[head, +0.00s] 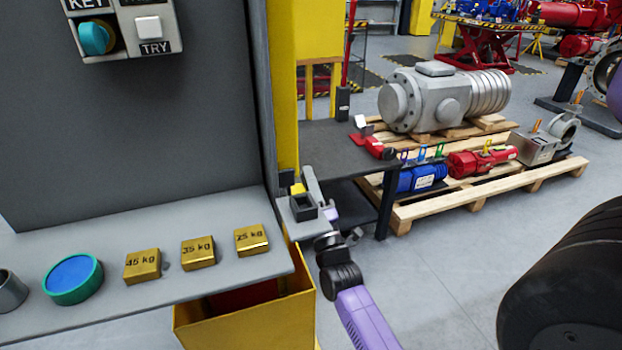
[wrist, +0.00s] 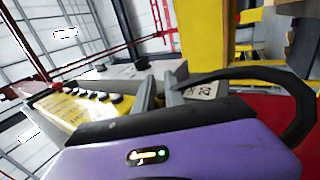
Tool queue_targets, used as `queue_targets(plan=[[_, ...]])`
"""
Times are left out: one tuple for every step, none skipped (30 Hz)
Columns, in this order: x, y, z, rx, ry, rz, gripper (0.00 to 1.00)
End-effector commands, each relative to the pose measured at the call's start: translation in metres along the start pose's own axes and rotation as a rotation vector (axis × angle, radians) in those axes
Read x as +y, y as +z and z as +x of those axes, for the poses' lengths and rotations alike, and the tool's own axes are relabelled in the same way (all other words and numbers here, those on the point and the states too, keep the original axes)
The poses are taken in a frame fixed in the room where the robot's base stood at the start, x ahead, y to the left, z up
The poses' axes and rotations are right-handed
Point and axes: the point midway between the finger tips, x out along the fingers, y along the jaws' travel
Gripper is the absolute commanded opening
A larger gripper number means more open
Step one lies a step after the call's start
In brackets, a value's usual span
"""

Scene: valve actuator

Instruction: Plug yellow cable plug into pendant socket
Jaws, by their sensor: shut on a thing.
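My gripper (head: 304,192) is at the right end of the grey shelf, beside the yellow post. A small yellow piece, seemingly the yellow cable plug (head: 297,188), shows at its fingers, next to a small grey block with a dark opening. In the wrist view my gripper (wrist: 160,92) has its two grey fingers close together; what lies between them is mostly hidden. Beyond the fingers, to the left, a yellow panel with a row of black buttons (wrist: 78,104), possibly the pendant, lies tilted. I cannot make out the pendant socket. A black cable-like loop (wrist: 292,92) curves at right.
The grey shelf (head: 130,245) holds gold weights (head: 199,252) and a teal-rimmed blue disc (head: 72,278). A yellow bin (head: 245,318) is below the shelf's right end. A dark table (head: 335,148) stands behind my gripper. A pallet (head: 470,190) with valve parts is at right. Floor between is open.

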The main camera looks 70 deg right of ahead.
Motion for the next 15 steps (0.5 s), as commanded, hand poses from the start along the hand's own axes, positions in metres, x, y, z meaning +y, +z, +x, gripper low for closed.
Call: queue_targets(plan=[[0.001, -0.001, 0.001, 0.0, 0.0, 0.0, 0.0], [0.001, -0.002, 0.001, 0.0, 0.0, 0.0, 0.0], [0.001, -0.003, 0.001, 0.0, 0.0, 0.0, 0.0], [0.0, -0.003, 0.001, -0.001, 0.0, 0.0, 0.0], [0.0, -0.004, 0.001, -0.001, 0.0, 0.0, 0.0], [0.0, -0.005, 0.001, 0.0, 0.0, 0.001, 0.0], [0.0, -0.005, 0.001, 0.0, 0.0, 0.001, 0.0], [0.0, -0.006, 0.0, 0.0, 0.0, 0.001, 0.0], [0.0, -0.007, 0.0, 0.0, 0.0, 0.0, 0.0], [0.0, -0.008, 0.0, 0.0, 0.0, 0.0, 0.0], [0.0, -0.009, 0.0, 0.0, 0.0, 0.0, 0.0], [0.0, -0.009, 0.0, 0.0, 0.0, 0.0, 0.0], [0.0, -0.01, 0.0, 0.0, 0.0, 0.0, 0.0], [0.0, -0.011, 0.0, 0.0, 0.0, 0.0, 0.0], [0.0, -0.011, 0.0, -0.001, 0.0, 0.001, 0.0]])
